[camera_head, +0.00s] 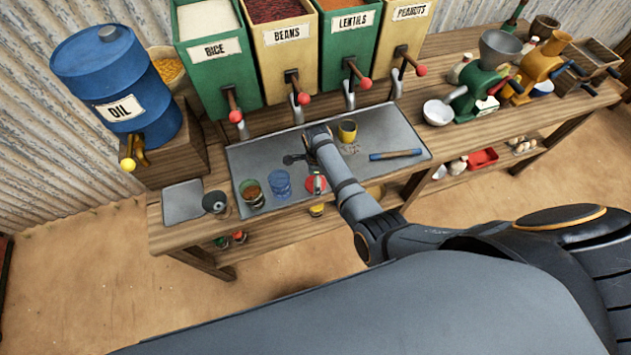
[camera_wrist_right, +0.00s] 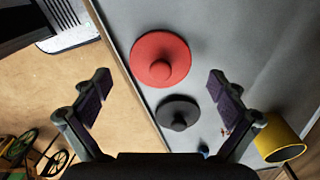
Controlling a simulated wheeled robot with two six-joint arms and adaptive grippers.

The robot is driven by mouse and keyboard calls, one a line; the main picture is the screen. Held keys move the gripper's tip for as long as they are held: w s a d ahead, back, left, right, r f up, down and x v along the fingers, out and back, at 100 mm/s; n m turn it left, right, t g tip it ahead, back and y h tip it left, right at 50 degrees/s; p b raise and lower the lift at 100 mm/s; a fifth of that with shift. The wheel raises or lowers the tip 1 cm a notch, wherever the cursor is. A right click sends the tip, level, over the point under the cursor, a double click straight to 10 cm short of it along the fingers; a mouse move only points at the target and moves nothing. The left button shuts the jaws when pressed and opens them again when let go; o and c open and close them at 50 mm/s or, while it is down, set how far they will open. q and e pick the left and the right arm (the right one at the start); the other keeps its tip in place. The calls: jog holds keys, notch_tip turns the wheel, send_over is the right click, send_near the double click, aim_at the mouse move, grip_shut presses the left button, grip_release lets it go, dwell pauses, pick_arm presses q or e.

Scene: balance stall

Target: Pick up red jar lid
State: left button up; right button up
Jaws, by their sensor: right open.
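The red jar lid (camera_wrist_right: 158,52), a flat disc with a round knob, lies on the grey metal tray near its front edge. In the head view the red lid (camera_head: 310,184) is partly covered by my right gripper (camera_head: 306,170). In the right wrist view my right gripper (camera_wrist_right: 160,82) is open and empty, its fingers apart on either side of the picture, with the red lid showing between and beyond them. A dark grey lid with a knob (camera_wrist_right: 178,113) lies close beside the red one. My left gripper is not in view.
Dispensers (camera_head: 290,50) stand behind, with a blue oil drum (camera_head: 118,80) at left.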

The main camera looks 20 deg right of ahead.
jog(key=shift+f, duration=0.6)
jog(key=shift+c, duration=0.4)
jog(key=c, duration=0.9)
jog(key=shift+s, duration=0.2)
jog(key=shift+c, duration=0.9)
